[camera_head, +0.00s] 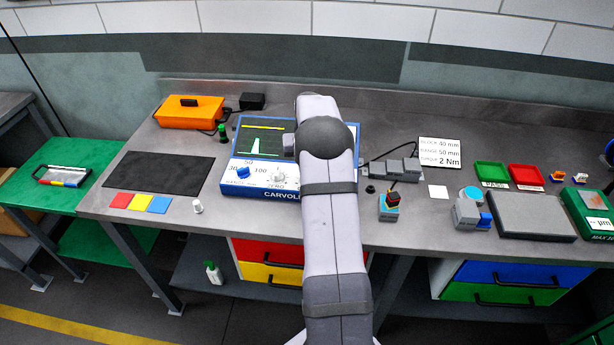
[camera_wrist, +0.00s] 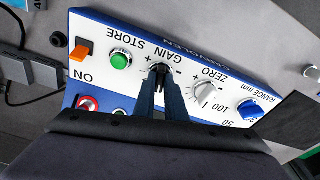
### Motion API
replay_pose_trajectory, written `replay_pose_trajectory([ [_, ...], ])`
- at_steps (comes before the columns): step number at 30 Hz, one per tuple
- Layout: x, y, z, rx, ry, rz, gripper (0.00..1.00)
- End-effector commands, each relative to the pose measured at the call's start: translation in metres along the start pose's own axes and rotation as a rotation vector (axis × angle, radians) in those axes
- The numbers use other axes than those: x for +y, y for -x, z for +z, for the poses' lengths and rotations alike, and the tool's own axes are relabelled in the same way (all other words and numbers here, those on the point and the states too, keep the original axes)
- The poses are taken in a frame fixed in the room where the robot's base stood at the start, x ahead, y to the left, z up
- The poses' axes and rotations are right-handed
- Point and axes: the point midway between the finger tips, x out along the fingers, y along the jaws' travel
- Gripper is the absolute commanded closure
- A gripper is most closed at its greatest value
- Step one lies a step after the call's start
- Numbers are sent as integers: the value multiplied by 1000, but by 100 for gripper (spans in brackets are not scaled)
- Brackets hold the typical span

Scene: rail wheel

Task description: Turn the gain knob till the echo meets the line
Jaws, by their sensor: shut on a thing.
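The blue and white instrument (camera_head: 262,190) stands on the bench, partly hidden behind my arm. In the wrist view the gain knob (camera_wrist: 160,69) sits under the GAIN label, mostly covered by my gripper (camera_wrist: 160,82). My gripper's two dark fingers are shut on the knob. The knob's pointer is too small to read. The gain knob is hidden behind my arm in the head view.
In the wrist view, the green store button (camera_wrist: 120,61) and white zero knob (camera_wrist: 206,91) flank my fingers. The blue range knob (camera_wrist: 247,108) and orange switch (camera_wrist: 79,51) are farther out. A black mat (camera_head: 160,175) and orange case (camera_head: 190,112) lie left of the instrument.

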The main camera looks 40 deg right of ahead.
Motion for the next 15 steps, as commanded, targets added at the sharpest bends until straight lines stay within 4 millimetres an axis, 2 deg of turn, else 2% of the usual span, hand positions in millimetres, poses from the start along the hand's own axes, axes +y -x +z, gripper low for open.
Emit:
replay_pose_trajectory([
  [9,-1,1,0,0,-262,40,100],
  [15,-1,1,-1,1,-366,56,100],
])
